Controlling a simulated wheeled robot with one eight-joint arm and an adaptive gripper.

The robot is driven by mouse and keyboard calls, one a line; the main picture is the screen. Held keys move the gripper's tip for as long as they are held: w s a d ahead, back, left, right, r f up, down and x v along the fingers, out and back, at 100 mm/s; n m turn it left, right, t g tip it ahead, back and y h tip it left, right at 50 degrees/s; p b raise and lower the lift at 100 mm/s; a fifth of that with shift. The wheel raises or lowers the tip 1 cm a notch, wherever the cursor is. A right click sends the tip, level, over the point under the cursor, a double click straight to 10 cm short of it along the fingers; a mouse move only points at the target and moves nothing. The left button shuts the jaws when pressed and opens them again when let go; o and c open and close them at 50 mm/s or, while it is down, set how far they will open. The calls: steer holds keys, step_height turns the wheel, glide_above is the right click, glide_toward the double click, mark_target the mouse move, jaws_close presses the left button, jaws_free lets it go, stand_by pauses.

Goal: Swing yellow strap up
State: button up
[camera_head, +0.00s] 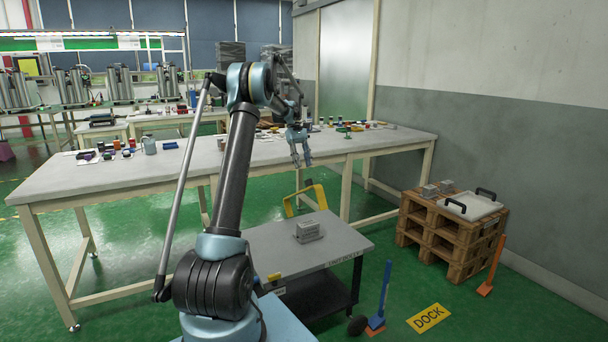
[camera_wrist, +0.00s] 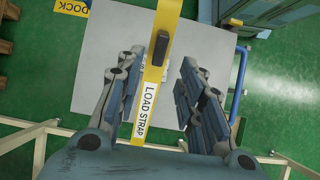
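The yellow strap (camera_head: 288,207) stands as an angular yellow loop at the far edge of the grey cart (camera_head: 345,243). In the wrist view the strap (camera_wrist: 148,97) is a yellow band labelled LOAD STRAP, with a black grip (camera_wrist: 164,44) on it. My gripper (camera_head: 302,162) hangs above the strap, fingers pointing down, with a visible gap below it. In the wrist view my gripper (camera_wrist: 161,75) is open, and the strap shows between its two fingers. The strap appears apart from the fingers. A grey block (camera_head: 309,231) sits on the cart top.
A long workbench (camera_head: 180,165) with small parts stands behind the cart. A wooden pallet stack (camera_head: 436,238) with a white tray (camera_head: 470,206) is at right. A blue post (camera_head: 383,290) and a DOCK sign (camera_head: 429,318) are beside the cart. Green floor is open between cart and pallets.

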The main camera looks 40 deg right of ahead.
steer(key=v, duration=0.3)
